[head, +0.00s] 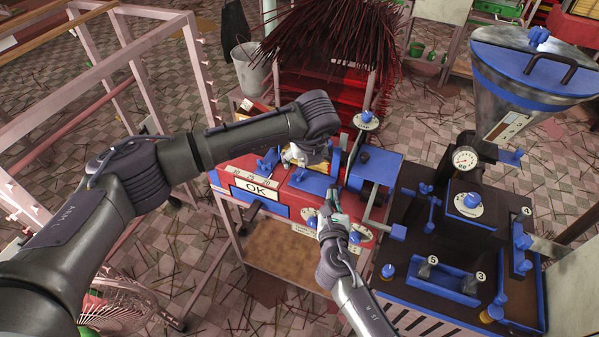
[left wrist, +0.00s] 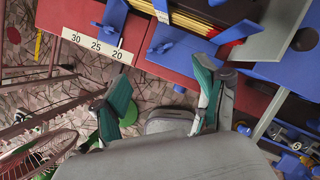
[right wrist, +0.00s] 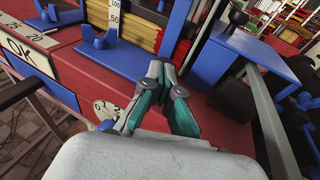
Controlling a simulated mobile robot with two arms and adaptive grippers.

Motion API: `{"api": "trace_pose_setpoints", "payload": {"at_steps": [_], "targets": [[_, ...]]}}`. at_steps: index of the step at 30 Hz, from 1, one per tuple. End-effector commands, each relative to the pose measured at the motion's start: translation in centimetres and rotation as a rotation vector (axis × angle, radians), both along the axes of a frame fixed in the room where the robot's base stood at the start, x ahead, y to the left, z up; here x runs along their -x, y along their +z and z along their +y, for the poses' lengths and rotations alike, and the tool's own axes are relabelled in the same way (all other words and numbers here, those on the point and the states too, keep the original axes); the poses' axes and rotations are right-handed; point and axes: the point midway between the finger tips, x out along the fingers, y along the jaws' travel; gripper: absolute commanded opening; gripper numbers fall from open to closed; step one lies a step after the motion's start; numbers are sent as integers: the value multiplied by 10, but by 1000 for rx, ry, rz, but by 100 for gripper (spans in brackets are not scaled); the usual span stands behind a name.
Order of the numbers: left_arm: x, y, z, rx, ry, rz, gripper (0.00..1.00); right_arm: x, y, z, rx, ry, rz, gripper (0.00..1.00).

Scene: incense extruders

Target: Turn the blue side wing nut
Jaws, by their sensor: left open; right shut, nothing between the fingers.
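A blue wing nut (head: 268,163) stands beside the 30-25-20 scale on the red press; it also shows in the left wrist view (left wrist: 108,30) and at the top left of the right wrist view (right wrist: 60,12). Another blue wing nut (right wrist: 98,40) stands on a blue plate (right wrist: 120,60). I cannot tell which one is the side wing nut. My left gripper (left wrist: 165,98) is open and empty, its green-padded fingers wide apart, clear of both nuts. In the head view its arm hides the fingers. My right gripper (right wrist: 163,75) is shut and empty, just right of the plate.
The OK sign (head: 257,190) is on the press front. A blue block (head: 375,167) and metal arm stand to the right. A dark machine (head: 450,235) with a hopper (head: 520,75) is further right. A pink frame (head: 95,90) and wire fan (head: 120,303) are at left.

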Motion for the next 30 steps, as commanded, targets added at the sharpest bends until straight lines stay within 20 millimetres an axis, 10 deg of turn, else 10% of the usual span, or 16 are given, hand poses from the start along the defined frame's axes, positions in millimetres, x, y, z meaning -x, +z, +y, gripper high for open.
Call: {"api": "trace_pose_setpoints", "payload": {"at_steps": [15,30], "targets": [[-33,-87,10,0,1,3,73,0,1,0,0,-1,-1,0],[-38,-97,12,0,-1,2,66,0,0,0,0,-1,-1,0]]}}
